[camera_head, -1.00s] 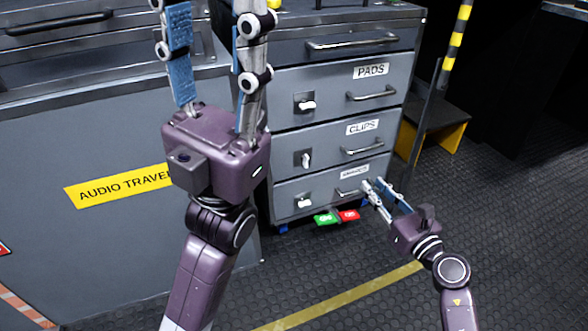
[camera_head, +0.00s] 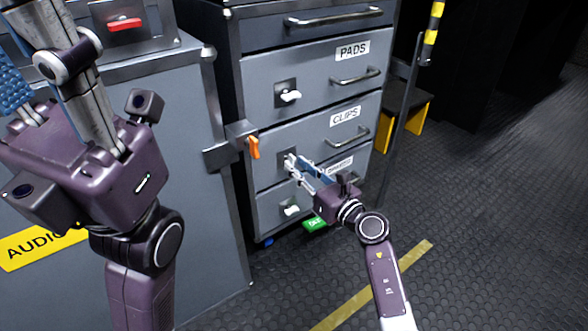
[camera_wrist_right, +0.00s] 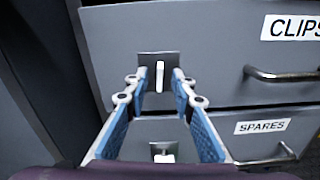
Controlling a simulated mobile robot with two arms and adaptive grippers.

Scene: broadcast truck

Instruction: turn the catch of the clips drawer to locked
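The clips drawer (camera_head: 262,143) is the grey drawer labelled CLIPS, and it is closed. Its catch is a small white lever (camera_wrist_right: 159,76) on a dark square plate, standing upright in the right wrist view. My right gripper (camera_head: 291,166) is in front of this catch. In the right wrist view its open fingers (camera_wrist_right: 158,84) stand on either side of the lever, with a gap visible on both sides. My left gripper (camera_head: 85,150) is at the upper left, its fingers apart and their tips out of view.
The PADS catch (camera_head: 290,96) above lies sideways. The SPARES catch (camera_head: 290,210) is below. An orange lever (camera_head: 253,147) sticks out left of the clips drawer, and a red handle (camera_head: 125,24) is on the cabinet. A green tag (camera_head: 315,223) is low down.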

